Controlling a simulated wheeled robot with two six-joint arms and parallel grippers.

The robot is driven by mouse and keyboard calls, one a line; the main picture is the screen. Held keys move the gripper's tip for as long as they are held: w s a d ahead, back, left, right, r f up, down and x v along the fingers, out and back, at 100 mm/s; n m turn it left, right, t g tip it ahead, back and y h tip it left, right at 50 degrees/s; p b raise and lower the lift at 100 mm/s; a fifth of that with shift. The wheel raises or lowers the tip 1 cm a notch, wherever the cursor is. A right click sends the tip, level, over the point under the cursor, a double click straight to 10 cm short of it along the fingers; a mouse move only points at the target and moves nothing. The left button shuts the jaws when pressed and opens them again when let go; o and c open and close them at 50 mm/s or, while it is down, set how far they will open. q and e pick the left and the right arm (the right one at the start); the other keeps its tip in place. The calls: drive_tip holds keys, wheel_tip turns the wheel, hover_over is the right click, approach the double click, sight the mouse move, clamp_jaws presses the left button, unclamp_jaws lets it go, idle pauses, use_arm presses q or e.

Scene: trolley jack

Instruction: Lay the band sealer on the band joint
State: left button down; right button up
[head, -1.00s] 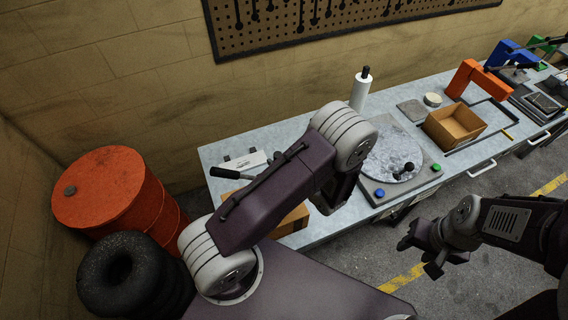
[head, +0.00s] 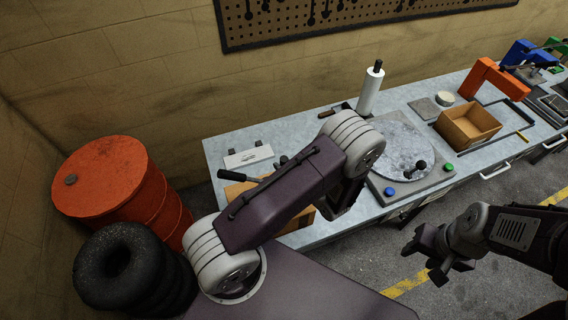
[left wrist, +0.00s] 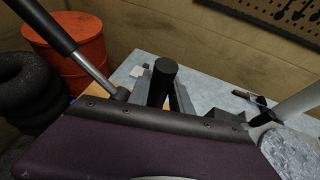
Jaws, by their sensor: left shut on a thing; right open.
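The band sealer shows mostly as a metal lever with a black grip (head: 232,174) that sticks out to the left past my left arm. In the left wrist view, the lever (left wrist: 95,70) runs to the upper left, and my left gripper (left wrist: 163,88) is shut on an upright black handle. The head view hides most of this gripper behind my arm. A brown box (head: 238,189) stands below the lever on the bench, largely covered by my arm. I cannot see the band joint. My right gripper (head: 427,260) is open and empty over the floor, in front of the bench.
The grey bench (head: 222,147) carries a white block (head: 248,157), a round plate (head: 392,145), a white cylinder (head: 368,92) and an open cardboard box (head: 466,128). An orange drum (head: 110,175) and black tyres (head: 115,265) stand on the left.

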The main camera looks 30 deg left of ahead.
use_arm(q)
drive_tip(key=shift+f+b, duration=1.7)
drive_tip(key=shift+f, duration=0.75)
drive_tip(key=c, duration=1.1)
unclamp_jaws()
drive_tip(key=shift+s+d+f, duration=0.1)
drive_tip(key=b+v, duration=0.3)
drive_tip(key=v, duration=0.6)
